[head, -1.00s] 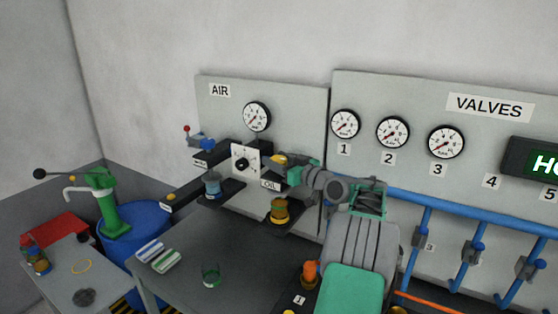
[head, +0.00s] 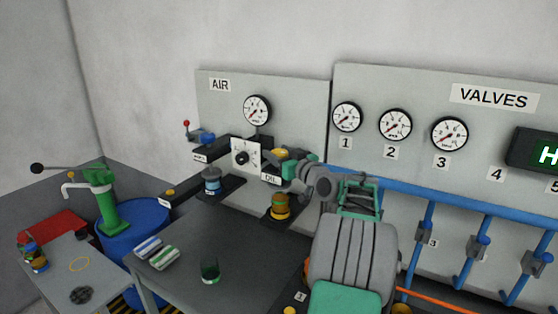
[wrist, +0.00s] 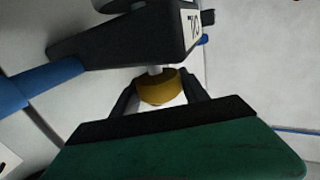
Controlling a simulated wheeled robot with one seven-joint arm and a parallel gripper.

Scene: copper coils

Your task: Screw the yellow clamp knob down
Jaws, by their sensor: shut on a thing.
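The yellow clamp knob (wrist: 158,88) sits between my gripper's two dark fingers (wrist: 160,97) in the wrist view. A pale stem joins the knob to the dark arm labelled OIL (wrist: 125,42). In the head view the knob's yellow top (head: 280,153) shows just above the OIL label, with my gripper (head: 284,163) around it and partly hiding it. My gripper is shut on the knob. Below the OIL arm, an amber jar (head: 280,204) stands on a dark shelf. How far the knob is screwed in cannot be told.
A blue jar (head: 212,181) stands on the neighbouring shelf to the left. A dial box (head: 245,156) and the AIR panel (head: 294,100) are close behind. A blue pipe (head: 450,205) runs to the right. The grey table (head: 190,240) below holds folded cloths (head: 157,253) and a green glass (head: 210,271).

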